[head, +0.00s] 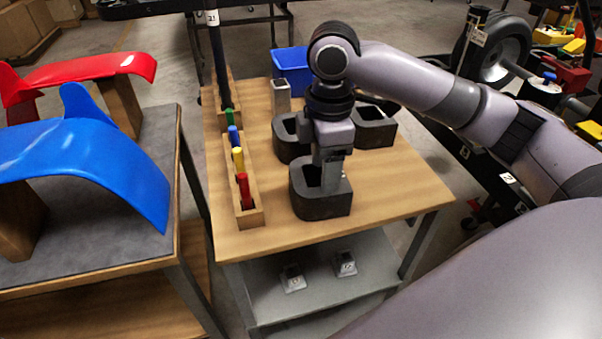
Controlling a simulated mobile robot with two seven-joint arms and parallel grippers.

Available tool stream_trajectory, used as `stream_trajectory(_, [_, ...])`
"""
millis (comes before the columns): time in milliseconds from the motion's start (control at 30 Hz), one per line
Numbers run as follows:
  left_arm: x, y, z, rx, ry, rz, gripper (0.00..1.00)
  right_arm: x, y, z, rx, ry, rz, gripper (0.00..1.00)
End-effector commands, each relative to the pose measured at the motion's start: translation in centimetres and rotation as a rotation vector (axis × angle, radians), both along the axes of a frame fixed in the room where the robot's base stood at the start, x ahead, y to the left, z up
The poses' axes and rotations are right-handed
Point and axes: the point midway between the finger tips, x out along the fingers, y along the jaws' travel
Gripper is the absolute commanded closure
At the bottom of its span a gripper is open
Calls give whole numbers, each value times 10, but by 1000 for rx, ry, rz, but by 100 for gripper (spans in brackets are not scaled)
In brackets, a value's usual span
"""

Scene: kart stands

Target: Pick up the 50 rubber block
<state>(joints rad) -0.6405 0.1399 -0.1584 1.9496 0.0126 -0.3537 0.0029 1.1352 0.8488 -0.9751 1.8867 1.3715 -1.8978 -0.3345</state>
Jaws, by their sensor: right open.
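Three dark hollow blocks that look like rubber stand on the wooden table: a front block (320,204), one behind it to the left (290,150), and one behind to the right (376,132). No number is readable on them, so I cannot tell which is the 50 rubber block. My right gripper (331,183) points down at the front block and is open. Its fingertips overlap the block's opening in the picture; whether they touch its wall I cannot tell. The gripper and arm hide part of the blocks behind. My left gripper is not in view.
A wooden holder (250,218) with coloured handles lies along the left of the table (400,195). A blue bin (291,65) and a grey box (280,96) stand behind. Red and blue fenders (90,160) rest on the left bench. The table's front right is clear.

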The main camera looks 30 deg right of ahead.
Motion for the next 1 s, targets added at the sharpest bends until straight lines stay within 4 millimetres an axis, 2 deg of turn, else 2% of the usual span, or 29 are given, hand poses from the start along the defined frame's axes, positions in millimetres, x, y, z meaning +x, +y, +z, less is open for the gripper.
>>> stream_trajectory(267, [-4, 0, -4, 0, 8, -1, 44, -1, -1, -24, -2, 3, 1, 42])
stream_trajectory(500, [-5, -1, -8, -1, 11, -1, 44, -4, -3, -60, -2, 4, 1, 42])
stream_trajectory(600, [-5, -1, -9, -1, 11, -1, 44, -4, -3, -68, -2, 1, 1, 42])
stream_trajectory(867, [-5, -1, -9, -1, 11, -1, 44, -4, -2, -71, -1, -1, 2, 42])
stream_trajectory(933, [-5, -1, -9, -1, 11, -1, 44, -4, -2, -71, -1, -1, 2, 58])
stream_trajectory(1000, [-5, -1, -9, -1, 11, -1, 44, -4, -2, -71, -1, -1, 2, 81])
